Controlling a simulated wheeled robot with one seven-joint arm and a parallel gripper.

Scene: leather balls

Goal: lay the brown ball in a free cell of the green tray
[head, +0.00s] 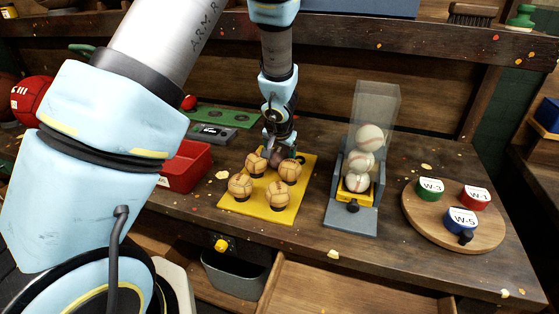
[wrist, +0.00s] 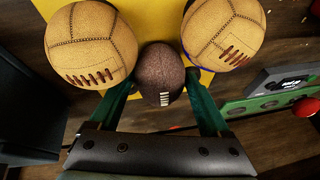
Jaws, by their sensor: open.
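The brown ball (wrist: 160,72) is dark, with pale laces. In the head view the brown ball (head: 277,157) is at the back of the yellow board (head: 304,192), partly hidden by my gripper (head: 279,146). In the wrist view my gripper (wrist: 160,103) is open, with one green finger on each side of the ball; I cannot tell whether they touch it. The green tray (head: 238,116) lies at the back left, behind a grey device, and its edge shows at the right of the wrist view (wrist: 238,106). A red ball (head: 189,102) is at its left end.
Several tan laced balls (head: 240,186) stand on the yellow board close to the brown ball. A red bin (head: 187,166) is to the left, and the grey device (head: 213,133) lies before the tray. A clear ball dispenser (head: 366,150) and a round wooden board (head: 440,230) are right.

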